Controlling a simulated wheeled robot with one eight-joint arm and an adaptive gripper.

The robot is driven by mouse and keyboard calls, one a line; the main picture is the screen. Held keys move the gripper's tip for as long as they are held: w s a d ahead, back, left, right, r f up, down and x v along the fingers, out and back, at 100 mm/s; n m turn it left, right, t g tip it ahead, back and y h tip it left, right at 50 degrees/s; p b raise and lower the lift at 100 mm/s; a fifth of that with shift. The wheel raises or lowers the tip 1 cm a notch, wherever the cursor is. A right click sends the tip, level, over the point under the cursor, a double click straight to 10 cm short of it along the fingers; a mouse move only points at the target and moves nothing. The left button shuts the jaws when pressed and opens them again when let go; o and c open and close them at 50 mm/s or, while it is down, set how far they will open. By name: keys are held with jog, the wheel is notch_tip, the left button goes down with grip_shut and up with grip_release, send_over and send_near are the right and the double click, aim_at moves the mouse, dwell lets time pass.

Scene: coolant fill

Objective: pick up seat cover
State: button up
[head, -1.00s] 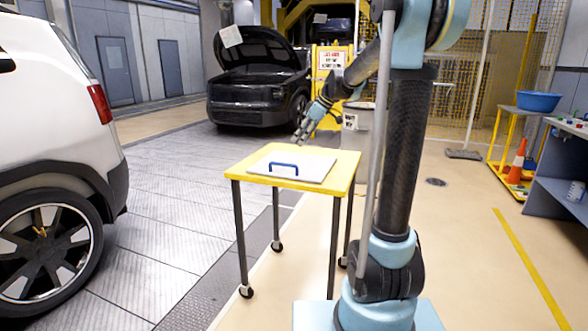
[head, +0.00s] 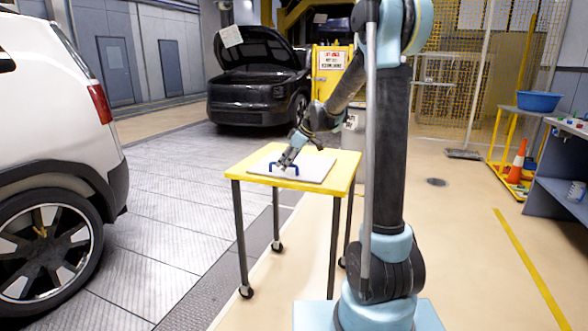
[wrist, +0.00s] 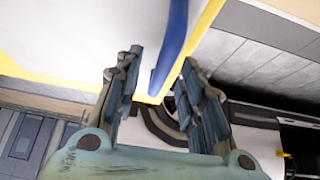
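The seat cover is a flat white panel (head: 314,170) with a blue handle (head: 290,172), lying on the yellow-topped cart (head: 345,168). My gripper (head: 284,165) is low over the panel, right at the handle. In the wrist view my gripper (wrist: 161,60) has its two fingers spread apart. The blue handle (wrist: 176,35) there runs down between the fingertips, and the white panel (wrist: 75,35) fills the upper left. The fingers are not closed on the handle. I cannot tell whether either finger touches it.
The cart stands on thin dark legs with casters. A white car (head: 60,110) is at the left, and a black car (head: 258,95) with its hood up is behind. A grey bin (head: 352,130) stands behind the cart. A shelf with a blue tub (head: 539,102) is at the right.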

jog(key=shift+x, duration=1.1)
grip_shut()
